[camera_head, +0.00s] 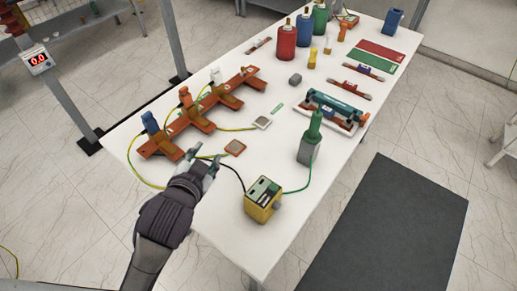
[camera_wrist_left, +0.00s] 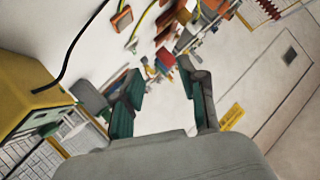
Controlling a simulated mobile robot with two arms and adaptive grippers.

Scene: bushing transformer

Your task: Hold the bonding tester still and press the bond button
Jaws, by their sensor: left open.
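The bonding tester appears to be the yellow box (camera_head: 263,203) with a dark and pale green top, near the table's front edge. A black lead and a green lead run from it. It also shows as a yellow body (camera_wrist_left: 25,95) at the left edge of the left wrist view, cut off by the frame. I cannot make out the bond button. My left gripper (camera_head: 204,164) is open and empty over the table's front left edge, to the left of the tester and apart from it. Its spread fingers show in the left wrist view (camera_wrist_left: 160,80). My right gripper is not in view.
A copper bar assembly (camera_head: 200,112) with clamps and cables lies at the left. A green-handled grey block (camera_head: 308,150) stands behind the tester. A blue-topped device (camera_head: 335,108), red, blue and green bottles (camera_head: 287,42) stand farther back.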

